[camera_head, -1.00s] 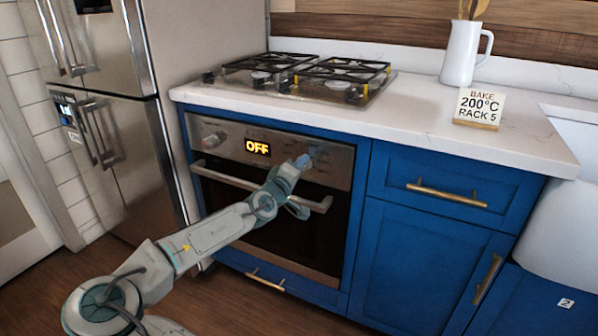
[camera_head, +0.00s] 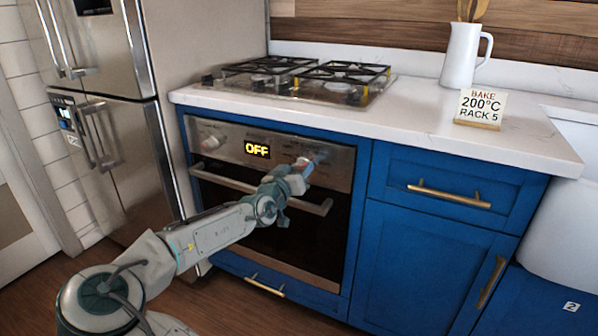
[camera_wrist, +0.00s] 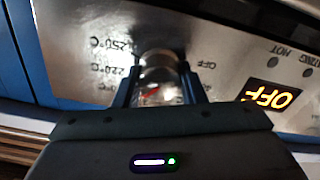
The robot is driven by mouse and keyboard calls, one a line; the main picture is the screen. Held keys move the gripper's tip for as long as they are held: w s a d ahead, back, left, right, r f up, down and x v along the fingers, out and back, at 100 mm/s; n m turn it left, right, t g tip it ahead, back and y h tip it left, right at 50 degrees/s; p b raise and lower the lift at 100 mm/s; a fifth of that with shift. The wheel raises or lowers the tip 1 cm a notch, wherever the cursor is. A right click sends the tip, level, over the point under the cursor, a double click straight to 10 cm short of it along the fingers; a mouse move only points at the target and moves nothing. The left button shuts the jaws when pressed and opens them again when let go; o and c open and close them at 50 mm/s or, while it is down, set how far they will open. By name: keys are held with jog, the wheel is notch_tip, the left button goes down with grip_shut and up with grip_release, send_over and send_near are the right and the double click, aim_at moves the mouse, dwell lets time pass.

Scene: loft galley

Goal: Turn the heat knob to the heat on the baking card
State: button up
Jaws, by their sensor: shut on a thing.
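The baking card (camera_head: 481,108) stands on the white counter and reads BAKE 200°C RACK 5. The oven's lit display (camera_head: 257,149) reads OFF, and it also shows upside down in the wrist view (camera_wrist: 269,97). My gripper (camera_head: 302,168) is at the right side of the oven panel. In the wrist view my gripper (camera_wrist: 161,92) has a finger on each side of the round metal heat knob (camera_wrist: 159,64) and is shut on it. A red mark shows on the knob. Inverted labels 250°C, 220°C and OFF surround it; other labels are hidden or blurred.
Another knob (camera_head: 212,140) is at the panel's left. The oven door handle (camera_head: 230,180) runs just below my gripper. A gas hob (camera_head: 305,80) and a white pitcher (camera_head: 462,55) are on the counter. Blue cabinets (camera_head: 430,240) stand at the right, and a steel fridge at the left.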

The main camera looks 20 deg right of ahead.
jog(key=shift+f+m, duration=0.1)
jog(key=shift+m, duration=0.6)
jog(key=o, duration=1)
jog(key=p+v, duration=0.3)
jog(key=v, duration=1.1)
jog(key=shift+d+p, duration=0.1)
jog(key=shift+p, duration=0.2)
